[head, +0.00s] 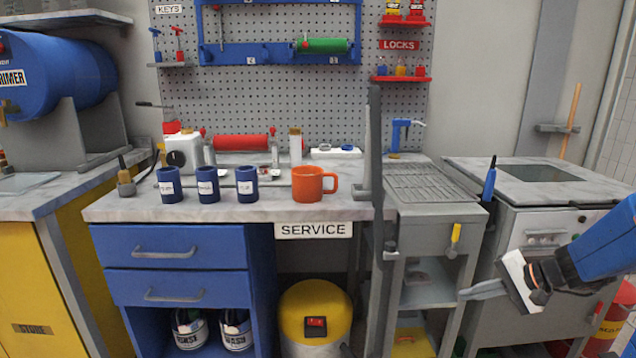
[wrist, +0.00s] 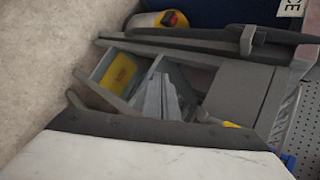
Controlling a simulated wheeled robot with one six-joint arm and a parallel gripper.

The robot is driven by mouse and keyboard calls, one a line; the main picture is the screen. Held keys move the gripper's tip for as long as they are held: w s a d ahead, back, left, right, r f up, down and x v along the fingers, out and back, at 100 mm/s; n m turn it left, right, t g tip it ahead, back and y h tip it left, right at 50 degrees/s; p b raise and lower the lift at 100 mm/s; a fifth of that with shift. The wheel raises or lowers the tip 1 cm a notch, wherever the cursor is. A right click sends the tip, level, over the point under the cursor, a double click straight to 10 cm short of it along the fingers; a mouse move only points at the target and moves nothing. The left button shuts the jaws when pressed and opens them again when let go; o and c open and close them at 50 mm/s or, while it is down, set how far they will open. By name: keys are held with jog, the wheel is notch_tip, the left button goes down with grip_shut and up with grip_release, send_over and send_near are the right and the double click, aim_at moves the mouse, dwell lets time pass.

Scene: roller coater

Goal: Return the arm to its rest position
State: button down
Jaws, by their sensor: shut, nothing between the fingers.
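My gripper (head: 484,290) is at the right of the head view, in front of the grey cabinets. Its fingers are together and point left, with nothing between them. My blue arm comes in from the right edge. In the wrist view the closed fingers (wrist: 163,100) show in front of the grey shelf unit (wrist: 240,95). The gripper appears apart from the cabinets, though its exact distance from them is hard to tell.
The service bench (head: 330,212) holds several blue cups and an orange mug (head: 314,184). A grey upright post (head: 374,230) stands beside the open shelf unit (head: 440,215). A yellow-lidded bin (head: 315,305) is under the bench. A red container (head: 610,320) is at the lower right.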

jog(key=s+a+r+n+g+h, duration=0.25)
jog(key=s+a+n, duration=0.35)
jog(key=s+a, duration=0.55)
jog(key=s+d+r+n+h, duration=0.1)
jog(key=s+n+h, duration=0.3)
jog(key=s, duration=0.7)
jog(key=shift+r+t, duration=0.35)
jog(key=shift+r, duration=0.05)
jog(key=shift+s+h, duration=0.1)
jog(key=shift+h, duration=0.15)
